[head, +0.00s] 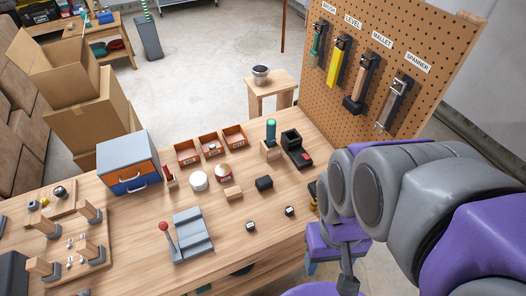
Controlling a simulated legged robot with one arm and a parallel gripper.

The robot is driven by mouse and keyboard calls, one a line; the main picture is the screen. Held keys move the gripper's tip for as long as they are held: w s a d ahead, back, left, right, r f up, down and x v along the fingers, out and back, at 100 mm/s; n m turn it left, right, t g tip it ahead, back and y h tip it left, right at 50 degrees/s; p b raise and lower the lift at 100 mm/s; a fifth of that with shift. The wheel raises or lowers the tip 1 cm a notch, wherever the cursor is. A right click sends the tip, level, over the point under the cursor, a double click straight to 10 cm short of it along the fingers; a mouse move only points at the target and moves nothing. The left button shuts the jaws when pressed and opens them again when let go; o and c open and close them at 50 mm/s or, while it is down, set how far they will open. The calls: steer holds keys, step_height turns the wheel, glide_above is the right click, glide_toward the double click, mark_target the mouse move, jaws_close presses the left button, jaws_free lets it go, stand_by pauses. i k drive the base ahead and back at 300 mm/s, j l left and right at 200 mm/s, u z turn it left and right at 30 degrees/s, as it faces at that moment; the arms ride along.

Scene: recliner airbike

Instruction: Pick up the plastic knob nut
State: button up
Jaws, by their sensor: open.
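I cannot tell for sure which thing is the plastic knob nut. Two small dark pieces lie near the front edge of the workbench: a left dark piece (251,226) and a right dark piece (290,211). A dark round knob-like piece (60,191) also sits on a wooden board at the far left. My gripper (347,279) is at the lower right, beyond the bench's right front edge, apart from all of these. It is open and nothing shows in it. Its fingers are small and partly cut off from clear view.
The workbench (140,245) holds a grey block with a red-knobbed lever (192,236), a drawer box (128,160), several red bins (211,146), a white round tub (198,181) and a black block (264,183). A pegboard (420,45) with tools stands at the back right.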

mark_target(288, 209)
steer(key=k+l+z, duration=0.1)
steer(key=l, duration=0.2)
steer(key=k+l+z, duration=0.1)
steer(key=k+l, duration=0.15)
steer(key=k+l+z, duration=0.1)
steer(key=l, duration=0.3)
steer(key=k+l+z, duration=0.1)
steer(key=l, duration=0.25)
steer(key=k, duration=0.05)
